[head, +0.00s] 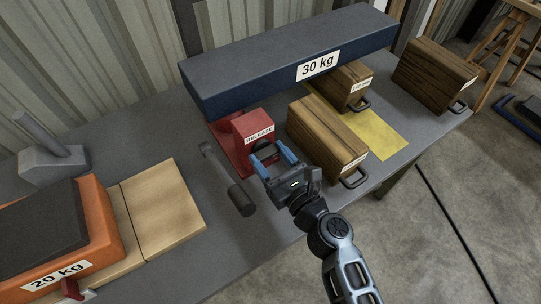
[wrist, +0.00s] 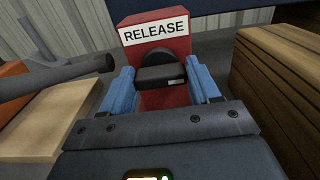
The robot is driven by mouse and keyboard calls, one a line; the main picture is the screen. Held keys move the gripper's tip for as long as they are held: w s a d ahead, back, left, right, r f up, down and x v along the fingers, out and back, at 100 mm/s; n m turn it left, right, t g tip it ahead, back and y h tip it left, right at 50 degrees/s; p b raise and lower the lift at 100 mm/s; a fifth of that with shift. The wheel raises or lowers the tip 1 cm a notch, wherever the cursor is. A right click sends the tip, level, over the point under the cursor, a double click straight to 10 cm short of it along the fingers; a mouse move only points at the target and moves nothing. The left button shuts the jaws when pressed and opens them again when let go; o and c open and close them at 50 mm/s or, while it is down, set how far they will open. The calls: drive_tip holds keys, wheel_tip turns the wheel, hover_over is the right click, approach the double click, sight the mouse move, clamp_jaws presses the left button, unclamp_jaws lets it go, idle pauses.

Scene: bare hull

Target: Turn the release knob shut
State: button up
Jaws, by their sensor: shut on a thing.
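The release knob (wrist: 160,76) is black, with a wide grip bar, on the front of a red box (head: 253,128) labelled RELEASE. The box also shows in the wrist view (wrist: 178,32). My gripper (head: 273,158) is at the knob, and its blue fingers stand on either side of the bar in the wrist view (wrist: 161,86). It is shut on the knob. The fingers and palm hide much of the knob in the head view. The bar looks roughly level in the wrist view.
A dark blue 30 kg beam (head: 285,62) hangs over the red box. Wooden blocks (head: 328,135) with handles stand to the right, near a yellow patch (head: 383,138). A dark-ended lever (head: 242,198) lies close left of my gripper. An orange 20 kg weight (head: 108,235) sits front left.

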drive_tip(key=shift+c, duration=1.4)
drive_tip(key=shift+n, duration=0.3)
drive_tip(key=n+b, duration=0.3)
drive_tip(key=shift+a+f+n, duration=0.1)
drive_tip(key=shift+n, duration=0.2)
drive_tip(key=n+b, duration=0.2)
drive_tip(key=n, duration=0.2)
drive_tip(key=shift+a+n+b, duration=0.1)
drive_tip(key=shift+n+b, duration=0.2)
drive_tip(key=n+b, duration=0.2)
drive_tip(key=n, duration=0.2)
drive_tip(key=shift+n+b, duration=0.3)
drive_tip(key=shift+b, duration=0.05)
drive_tip(key=shift+s+n+b, duration=0.1)
drive_tip(key=shift+n+b, duration=1.15)
drive_tip(key=shift+n, duration=1.05)
